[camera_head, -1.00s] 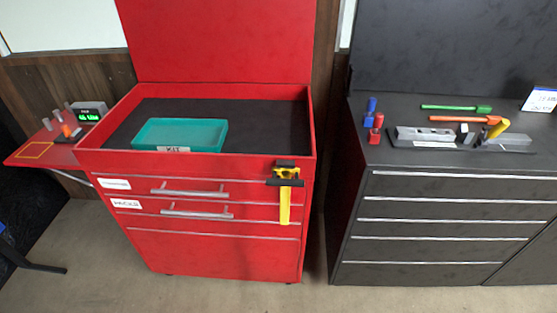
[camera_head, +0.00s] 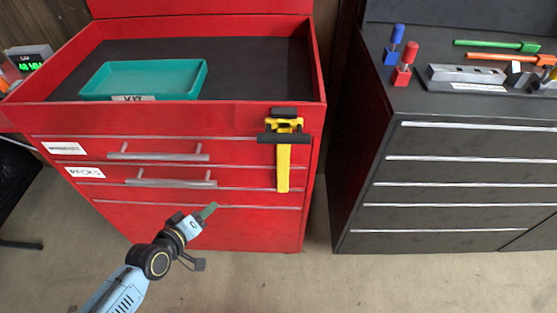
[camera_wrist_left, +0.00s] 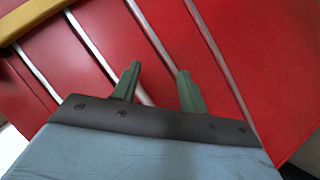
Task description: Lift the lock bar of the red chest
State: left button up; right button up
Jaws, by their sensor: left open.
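The red chest (camera_head: 250,232) stands left of centre in the head view. Its lock bar is a yellow upright bar (camera_head: 283,168) with black fittings, hanging down the right side of the drawer fronts. My left gripper (camera_head: 209,211) is in front of the lower drawers, below and left of the bar, and apart from it. In the left wrist view its two green fingers (camera_wrist_left: 158,90) are spread with nothing between them. The red chest front (camera_wrist_left: 180,40) fills that view. A yellow strip (camera_wrist_left: 30,16), likely the bar, shows at its top left corner. My right gripper is not in view.
Two drawer handles (camera_head: 160,156) stick out left of the bar. A teal tray (camera_head: 150,78) sits in the open chest top. A dark cabinet (camera_head: 440,185) with tools on it stands to the right, across a narrow floor gap. The floor in front is clear.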

pick_arm(q)
jog(key=w+d+r+n+t+h+b, duration=0.15)
jog(key=d+r+h+b, duration=0.3)
jog(key=r, duration=0.55)
jog(key=h+b, duration=0.3)
jog(key=h, duration=0.2)
send_near(277, 142)
jog(key=shift+t+y, duration=0.25)
jog(key=x, duration=1)
jog(key=shift+f, duration=0.2)
jog(key=shift+w+d+r, duration=0.1)
jog(key=shift+w+d, duration=0.35)
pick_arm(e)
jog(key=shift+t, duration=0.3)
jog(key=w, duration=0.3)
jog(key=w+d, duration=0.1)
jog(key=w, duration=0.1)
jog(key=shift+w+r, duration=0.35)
pick_arm(q)
jog(key=shift+c, duration=0.6)
grip_shut()
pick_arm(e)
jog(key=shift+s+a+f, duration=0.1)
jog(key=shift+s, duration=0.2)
